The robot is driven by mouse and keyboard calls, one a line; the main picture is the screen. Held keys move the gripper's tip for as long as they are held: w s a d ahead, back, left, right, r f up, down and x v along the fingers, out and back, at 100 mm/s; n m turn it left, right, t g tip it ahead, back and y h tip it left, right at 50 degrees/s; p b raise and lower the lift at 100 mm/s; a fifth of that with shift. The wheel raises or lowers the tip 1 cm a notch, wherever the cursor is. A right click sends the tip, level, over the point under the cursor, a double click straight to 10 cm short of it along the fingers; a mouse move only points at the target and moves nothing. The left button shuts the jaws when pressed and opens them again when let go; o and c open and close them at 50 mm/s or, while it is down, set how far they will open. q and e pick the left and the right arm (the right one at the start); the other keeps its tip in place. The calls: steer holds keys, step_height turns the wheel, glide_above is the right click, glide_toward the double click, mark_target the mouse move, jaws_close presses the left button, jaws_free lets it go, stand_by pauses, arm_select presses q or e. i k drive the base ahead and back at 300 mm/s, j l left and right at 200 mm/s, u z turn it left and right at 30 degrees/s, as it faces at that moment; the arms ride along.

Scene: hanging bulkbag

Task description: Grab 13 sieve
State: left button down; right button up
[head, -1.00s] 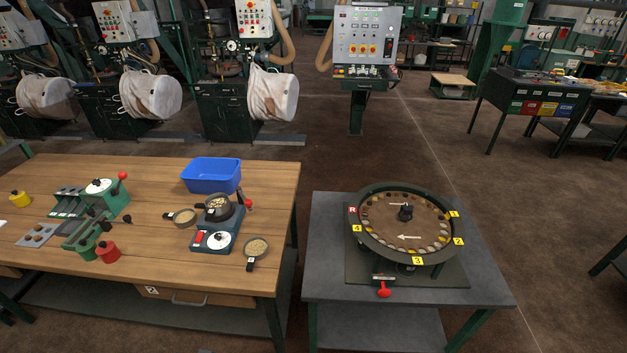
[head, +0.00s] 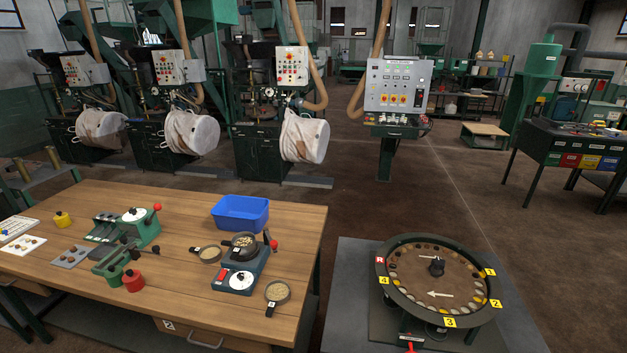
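Several small round sieve-like pans with short handles are on the wooden table; their labels are too small to read. One pan (head: 208,254) with a beige content lies left of a dark green and blue device. A dark pan (head: 243,241) with pale pieces sits on top of that device (head: 238,273). Another pan (head: 277,292) with a grainy content lies at the right near the table edge, its handle toward me. I cannot tell which is number 13. Neither of my grippers is in view.
Open floor lies behind the tables.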

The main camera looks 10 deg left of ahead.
mark_target(244, 241)
steer(key=i+j+u, duration=0.1)
steer(key=j, duration=0.25)
steer(key=i+j, duration=0.15)
steer(key=j, duration=0.2)
steer(key=i+j+u, duration=0.15)
steer(key=j, duration=0.2)
steer(key=i+j+u, duration=0.1)
steer(key=j, duration=0.25)
steer(key=i+j, duration=0.15)
steer(key=j, duration=0.2)
steer(key=u, duration=0.05)
